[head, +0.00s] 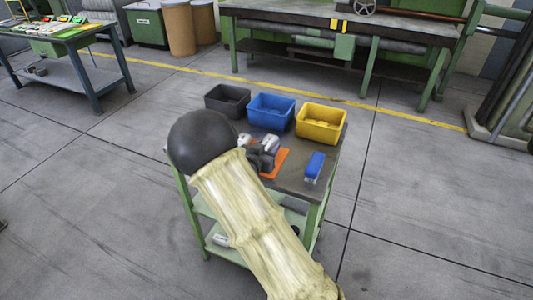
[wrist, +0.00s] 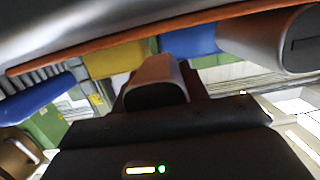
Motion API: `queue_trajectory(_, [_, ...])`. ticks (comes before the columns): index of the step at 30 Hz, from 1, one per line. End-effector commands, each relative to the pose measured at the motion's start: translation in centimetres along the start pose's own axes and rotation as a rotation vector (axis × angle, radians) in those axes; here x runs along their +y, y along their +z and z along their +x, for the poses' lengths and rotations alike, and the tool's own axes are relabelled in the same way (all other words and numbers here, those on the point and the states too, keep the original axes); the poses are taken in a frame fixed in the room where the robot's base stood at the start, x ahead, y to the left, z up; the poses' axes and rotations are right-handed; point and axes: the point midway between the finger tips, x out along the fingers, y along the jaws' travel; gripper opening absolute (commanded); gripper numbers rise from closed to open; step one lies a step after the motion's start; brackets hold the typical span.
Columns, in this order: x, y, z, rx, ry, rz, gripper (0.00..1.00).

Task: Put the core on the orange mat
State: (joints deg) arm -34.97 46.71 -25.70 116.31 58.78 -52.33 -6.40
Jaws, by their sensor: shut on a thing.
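The orange mat (head: 281,160) lies on the small cart's top, partly hidden by my gripper (head: 264,155). In the wrist view the mat (wrist: 140,36) shows as a thin orange strip near the top. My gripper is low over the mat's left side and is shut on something. I take it to be the core, but its outline is not clear. Light grey pieces show beside the dark gripper in the head view. Whether the held thing touches the mat cannot be told.
A dark bin (head: 228,101), a blue bin (head: 270,112) and a yellow bin (head: 321,123) stand along the cart's back edge. A blue-topped object (head: 315,166) stands right of the mat. The cart top (head: 290,183) is bare near its front right.

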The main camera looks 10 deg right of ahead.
Motion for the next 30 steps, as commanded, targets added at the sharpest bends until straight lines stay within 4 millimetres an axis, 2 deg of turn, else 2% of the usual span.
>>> queue_trajectory(1, [0.0,0.9,0.2,0.001,0.001,-0.004,0.09])
queue_trajectory(4, [0.0,2.0,0.5,0.001,0.001,-0.003,0.09])
queue_trajectory(16, [0.0,2.5,0.6,0.001,0.000,0.000,0.09])
queue_trajectory(17, [0.0,2.5,0.5,-0.001,0.000,-0.001,0.48])
queue_trajectory(20, [0.0,2.5,0.5,-0.001,0.000,-0.001,0.66])
queue_trajectory(30, [0.0,2.2,0.5,-0.001,0.000,-0.001,0.66])
